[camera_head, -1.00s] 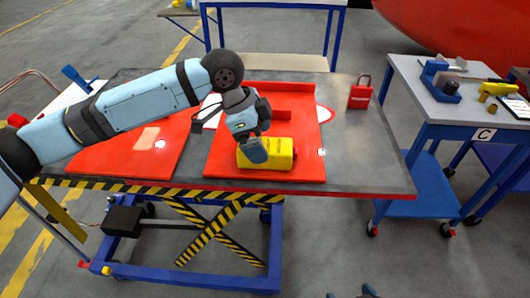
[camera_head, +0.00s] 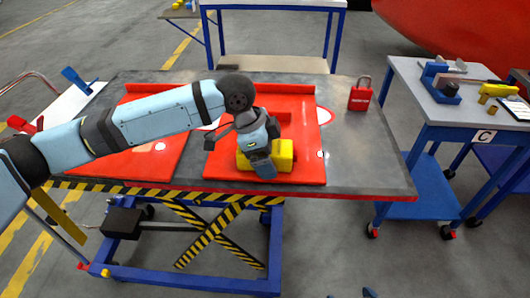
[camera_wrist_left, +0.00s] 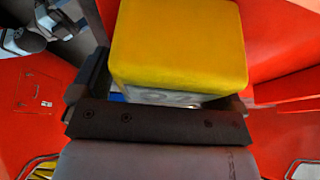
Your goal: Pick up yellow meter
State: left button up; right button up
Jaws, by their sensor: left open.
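The yellow meter (camera_head: 284,152) is a yellow block lying on the red panel (camera_head: 222,168) on the grey table, near its front edge. My left gripper (camera_head: 261,163) is over the meter in the head view and hides its middle. In the left wrist view the meter (camera_wrist_left: 180,45) fills the upper middle, just beyond the dark gripper body (camera_wrist_left: 155,122). Dark finger parts show on its left and right. My left gripper is open; I cannot tell whether a finger touches the meter. My right gripper does not show clearly in either view.
A red padlock-shaped block (camera_head: 360,95) stands at the table's back right. A second red panel (camera_head: 135,160) lies on the left. A blue side cart (camera_head: 455,110) with a vise and a yellow tool (camera_head: 490,92) stands at right. The table's right part is clear.

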pick_arm(q)
jog(key=c, duration=1.3)
